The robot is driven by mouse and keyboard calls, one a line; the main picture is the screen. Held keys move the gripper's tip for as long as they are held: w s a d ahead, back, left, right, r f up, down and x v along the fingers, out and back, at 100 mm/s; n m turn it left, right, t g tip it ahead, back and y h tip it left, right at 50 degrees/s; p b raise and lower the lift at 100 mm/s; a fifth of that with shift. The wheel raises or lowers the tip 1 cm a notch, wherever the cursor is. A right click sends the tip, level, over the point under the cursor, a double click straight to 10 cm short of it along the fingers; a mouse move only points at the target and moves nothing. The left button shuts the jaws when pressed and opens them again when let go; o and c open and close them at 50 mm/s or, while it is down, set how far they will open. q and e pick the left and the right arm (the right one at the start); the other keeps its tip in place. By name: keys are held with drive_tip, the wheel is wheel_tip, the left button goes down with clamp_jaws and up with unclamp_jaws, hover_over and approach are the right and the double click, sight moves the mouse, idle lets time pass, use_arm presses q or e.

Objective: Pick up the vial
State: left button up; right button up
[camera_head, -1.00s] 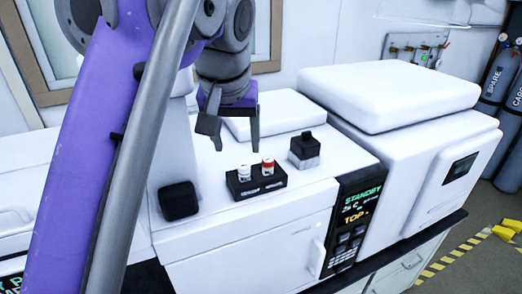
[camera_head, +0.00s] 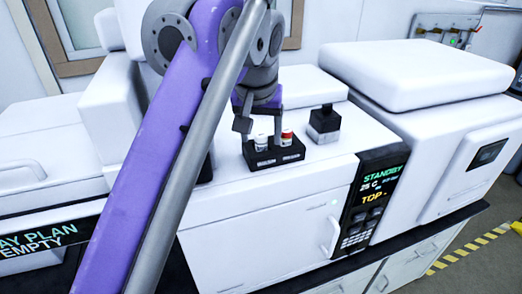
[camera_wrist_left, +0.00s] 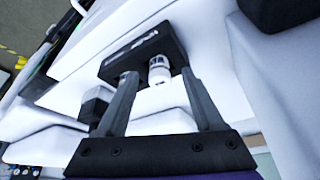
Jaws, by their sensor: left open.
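A small black rack (camera_head: 262,160) on the white instrument top holds two upright vials. One is a white-capped vial (camera_head: 261,142), the other a red-capped vial (camera_head: 287,137). My left gripper (camera_head: 261,127) is open and empty, with its fingers pointing down just behind and above the rack. The other vial cannot be made out there. My right gripper is not in view.
A white tower with a black foot stands left, partly behind my arm. A control panel (camera_head: 372,200) reading STANDBY is on the front. The instrument top before the rack is clear.

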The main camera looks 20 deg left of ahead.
use_arm(q)
drive_tip(key=shift+w+f, duration=0.15)
drive_tip(key=shift+c, duration=1)
clamp_jaws()
